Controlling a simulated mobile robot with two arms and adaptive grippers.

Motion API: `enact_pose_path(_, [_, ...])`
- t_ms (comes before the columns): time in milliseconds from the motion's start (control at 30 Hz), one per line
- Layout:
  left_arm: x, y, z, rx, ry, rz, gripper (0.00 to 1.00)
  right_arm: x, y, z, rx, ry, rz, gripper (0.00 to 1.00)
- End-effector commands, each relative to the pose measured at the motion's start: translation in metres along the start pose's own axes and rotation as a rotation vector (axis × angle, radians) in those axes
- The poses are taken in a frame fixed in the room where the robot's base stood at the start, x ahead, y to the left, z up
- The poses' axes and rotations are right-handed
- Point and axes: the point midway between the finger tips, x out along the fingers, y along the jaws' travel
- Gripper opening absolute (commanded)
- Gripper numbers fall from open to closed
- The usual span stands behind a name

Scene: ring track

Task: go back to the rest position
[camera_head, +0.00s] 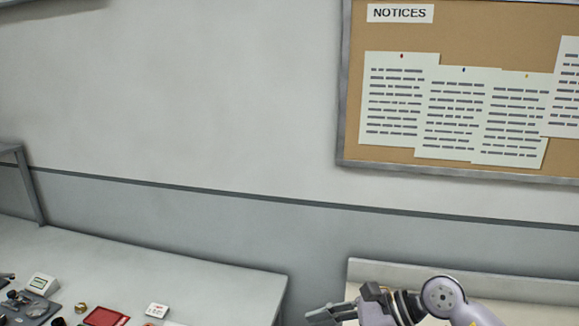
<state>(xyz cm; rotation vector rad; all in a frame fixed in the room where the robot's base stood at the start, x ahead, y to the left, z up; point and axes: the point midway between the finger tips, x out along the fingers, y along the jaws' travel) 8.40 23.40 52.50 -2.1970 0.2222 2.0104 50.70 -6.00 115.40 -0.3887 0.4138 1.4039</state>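My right gripper (318,314) shows at the bottom edge of the head view, right of the middle. Its arm comes in from the right, with a grey wrist and a round joint, and the fingers point left. The fingers are partly cut off by the frame's lower edge, so I cannot tell whether they are open or shut. I see nothing held between them. My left gripper is not in view.
A pale table (170,272) at lower left carries a small white device (42,284), a red tray (105,317) and a white card (157,310). A pale ledge (480,285) lies behind my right arm. A notice board (455,168) hangs on the wall.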

Motion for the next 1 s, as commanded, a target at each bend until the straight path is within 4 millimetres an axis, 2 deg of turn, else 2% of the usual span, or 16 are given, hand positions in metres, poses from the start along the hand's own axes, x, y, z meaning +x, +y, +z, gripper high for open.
enact_pose_path(33, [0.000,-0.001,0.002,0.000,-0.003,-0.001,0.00,0.012,0.011,0.026,0.084,-0.157,-0.003,0.42])
enact_pose_path(67, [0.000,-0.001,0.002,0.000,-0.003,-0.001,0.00,0.014,0.014,0.041,0.139,-0.249,-0.010,0.42])
enact_pose_path(100, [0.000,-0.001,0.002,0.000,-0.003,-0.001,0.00,0.014,0.017,0.061,0.218,-0.369,-0.019,0.42])
enact_pose_path(200, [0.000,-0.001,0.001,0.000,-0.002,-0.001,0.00,0.000,0.014,0.099,0.447,-0.659,-0.046,0.42])
enact_pose_path(300, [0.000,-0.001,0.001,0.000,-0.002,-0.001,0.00,-0.026,0.001,0.116,0.713,-0.927,-0.078,0.42])
enact_pose_path(367, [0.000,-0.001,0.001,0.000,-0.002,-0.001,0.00,-0.045,-0.011,0.114,0.886,-1.078,-0.103,0.42])
enact_pose_path(467, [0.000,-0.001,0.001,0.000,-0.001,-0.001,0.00,-0.074,-0.030,0.089,1.195,-1.310,-0.154,0.42])
enact_pose_path(567, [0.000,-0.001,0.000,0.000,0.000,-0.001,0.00,-0.096,-0.043,0.041,1.524,-1.512,-0.226,0.42])
enact_pose_path(633, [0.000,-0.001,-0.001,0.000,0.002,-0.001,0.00,-0.104,-0.044,-0.002,1.761,-1.636,-0.289,0.42])
enact_pose_path(733, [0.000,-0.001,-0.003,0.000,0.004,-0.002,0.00,-0.106,-0.029,-0.071,2.111,-1.780,-0.408,0.42])
enact_pose_path(833, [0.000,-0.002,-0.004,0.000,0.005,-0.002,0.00,-0.098,0.006,-0.138,2.453,-1.879,-0.560,0.42])
enact_pose_path(867, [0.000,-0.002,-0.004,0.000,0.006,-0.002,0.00,-0.094,0.019,-0.155,-2.403,1.790,0.575,0.42])
enact_pose_path(900, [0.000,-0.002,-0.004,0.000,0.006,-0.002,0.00,-0.090,0.037,-0.175,-2.337,1.680,0.593,0.42])
enact_pose_path(1000, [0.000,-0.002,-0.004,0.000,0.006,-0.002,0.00,-0.078,0.081,-0.210,-2.197,1.460,0.633,0.42])
